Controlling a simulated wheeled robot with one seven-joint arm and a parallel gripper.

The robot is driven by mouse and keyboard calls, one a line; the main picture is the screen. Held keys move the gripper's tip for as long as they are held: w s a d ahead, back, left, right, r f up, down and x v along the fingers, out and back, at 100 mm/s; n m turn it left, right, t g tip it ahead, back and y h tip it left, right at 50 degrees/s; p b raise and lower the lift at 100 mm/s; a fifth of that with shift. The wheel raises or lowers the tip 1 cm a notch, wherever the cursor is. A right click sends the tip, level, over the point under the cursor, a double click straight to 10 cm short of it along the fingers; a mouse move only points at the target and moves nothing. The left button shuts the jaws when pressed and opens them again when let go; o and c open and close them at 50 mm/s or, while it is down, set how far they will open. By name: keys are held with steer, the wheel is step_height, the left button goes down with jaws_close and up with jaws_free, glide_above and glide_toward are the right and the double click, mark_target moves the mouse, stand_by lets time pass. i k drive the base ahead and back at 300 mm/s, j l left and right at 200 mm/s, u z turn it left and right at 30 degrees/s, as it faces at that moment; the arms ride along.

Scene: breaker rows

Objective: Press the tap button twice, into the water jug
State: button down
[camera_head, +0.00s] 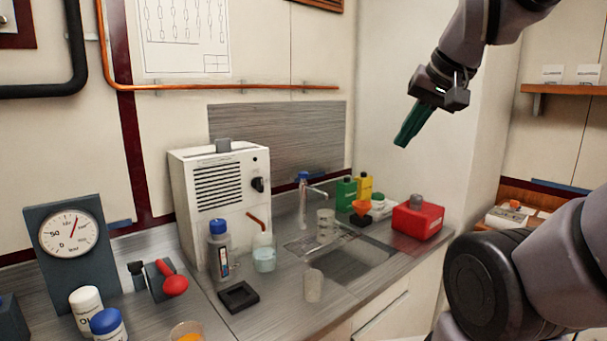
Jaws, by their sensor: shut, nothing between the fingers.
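The tap (303,205) is a slim metal post at the sink with a spout pointing right and a blue button (304,175) on top. A clear vessel (325,227), which looks like the water jug, stands upright below the spout at the sink. I cannot tell how much water is in it. My gripper (402,142) has dark green fingers, shut and empty. It hangs in the air at the upper right, pointing down and left, well apart from the tap and the vessel.
A clear cup (314,286) stands at the sink's front edge. Green and yellow bottles (346,193), an orange funnel (361,207) and a red can (418,221) stand right of the tap. A white machine (212,180), a wash bottle (264,255) and a blue-capped bottle (219,252) stand left.

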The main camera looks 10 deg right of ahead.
mark_target(302, 176)
steer(key=i+l+u, duration=0.15)
steer(key=l+u, duration=0.2)
steer(key=l, duration=0.15)
steer(key=l+u, duration=0.4)
steer(key=l, duration=0.15)
steer(key=i+l+u, duration=0.2)
steer(key=l+u, duration=0.2)
steer(key=k+l, duration=0.05)
steer(key=l, duration=0.05)
